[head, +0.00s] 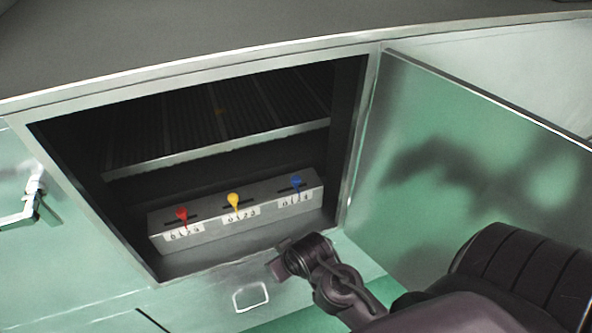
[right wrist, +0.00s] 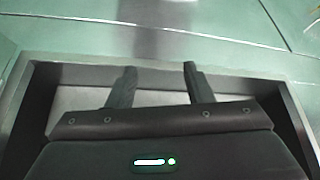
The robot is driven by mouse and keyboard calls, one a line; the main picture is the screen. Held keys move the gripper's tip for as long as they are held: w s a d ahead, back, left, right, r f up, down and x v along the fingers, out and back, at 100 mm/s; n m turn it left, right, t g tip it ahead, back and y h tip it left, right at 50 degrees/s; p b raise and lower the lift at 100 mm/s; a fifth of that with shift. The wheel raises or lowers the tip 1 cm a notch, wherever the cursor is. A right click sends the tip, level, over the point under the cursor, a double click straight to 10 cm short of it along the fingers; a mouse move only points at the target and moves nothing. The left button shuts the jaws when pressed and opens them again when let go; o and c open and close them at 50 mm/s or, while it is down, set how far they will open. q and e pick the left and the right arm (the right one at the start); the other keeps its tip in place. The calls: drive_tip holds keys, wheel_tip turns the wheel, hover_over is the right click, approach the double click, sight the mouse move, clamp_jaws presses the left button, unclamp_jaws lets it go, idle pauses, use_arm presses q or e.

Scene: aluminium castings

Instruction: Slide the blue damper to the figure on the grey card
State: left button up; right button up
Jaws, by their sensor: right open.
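The blue damper (head: 296,182) is a small round knob at the right end of a pale grey slotted block (head: 190,235) inside the open cabinet. A white scale strip with small marks lies below it; its figures are too small to read surely. I cannot make out a separate grey card. My right gripper (head: 277,265) is low in front of the cabinet opening, below and left of the blue damper and apart from it. In the right wrist view its two dark fingers (right wrist: 157,82) stand apart with nothing between them. My left gripper is out of view.
A red knob (head: 182,214) and a yellow knob (head: 233,200) share the block. A ribbed shelf (head: 215,150) hangs above them. The green door (head: 465,150) stands open at the right. A handle (head: 251,297) sits below the opening, another (head: 30,205) at the left.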

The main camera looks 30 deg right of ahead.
sight(296, 182)
drive_tip(key=w+d+r+m+t+h, duration=0.2)
drive_tip(key=w+d+t+h, duration=0.1)
drive_tip(key=w+d+r+m+t+h, duration=0.2)
drive_tip(key=w+d+m+t+h, duration=0.1)
drive_tip(key=w+d+h, duration=0.1)
drive_tip(key=w+d+r+m+t+h, duration=0.2)
drive_tip(key=w+d+t+h, duration=0.1)
drive_tip(key=shift+w+d+r+m+h, duration=0.1)
drive_tip(key=shift+w+d+m+h, duration=0.05)
drive_tip(key=shift+w+m+h, duration=0.2)
drive_tip(key=p+x, duration=0.2)
drive_tip(key=x, duration=0.5)
drive_tip(key=shift+w+d+p, duration=0.15)
drive_tip(key=shift+d+p, duration=0.05)
drive_tip(key=shift+p, duration=0.1)
drive_tip(key=shift+c, duration=0.4)
clamp_jaws()
